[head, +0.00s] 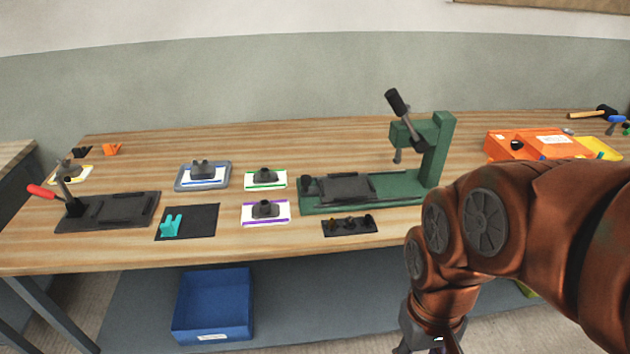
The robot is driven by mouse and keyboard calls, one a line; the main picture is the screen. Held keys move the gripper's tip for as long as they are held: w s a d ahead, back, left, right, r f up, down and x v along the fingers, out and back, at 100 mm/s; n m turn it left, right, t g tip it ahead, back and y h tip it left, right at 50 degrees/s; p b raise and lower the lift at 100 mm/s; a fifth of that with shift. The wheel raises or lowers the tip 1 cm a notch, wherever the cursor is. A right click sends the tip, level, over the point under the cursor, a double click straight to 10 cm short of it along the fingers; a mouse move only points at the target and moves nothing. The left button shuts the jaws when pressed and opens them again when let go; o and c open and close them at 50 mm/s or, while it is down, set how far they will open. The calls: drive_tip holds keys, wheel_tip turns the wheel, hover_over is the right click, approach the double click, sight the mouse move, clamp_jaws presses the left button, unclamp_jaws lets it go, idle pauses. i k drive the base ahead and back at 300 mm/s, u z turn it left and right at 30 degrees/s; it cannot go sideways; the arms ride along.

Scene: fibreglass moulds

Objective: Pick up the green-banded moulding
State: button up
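The green-banded moulding (265,176) is a small dark grey piece with a raised knob. It sits on a white rectangle with green edging, on the wooden bench (115,255) left of the green press. I cannot tell whether the white and green part is a card or part of the piece. My gripper (430,338) is at the bottom edge, in front of the bench and well to the right of the moulding. Its fingers are mostly cut off by the frame, so its opening is hidden.
A purple-edged moulding (265,209) lies just in front, a blue-edged one in a grey-blue tray (178,186) to the left. The green press (436,150) stands close on the right. A black mat (205,220) holds a teal piece (171,226). A blue bin (213,305) is below.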

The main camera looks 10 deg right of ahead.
sight(266, 178)
drive_tip(key=u, duration=0.05)
drive_tip(key=k, duration=0.65)
drive_tip(key=u, duration=0.5)
drive_tip(key=i, duration=0.65)
drive_tip(key=u, duration=0.45)
drive_tip(key=i, duration=1.2)
drive_tip(key=z, duration=0.6)
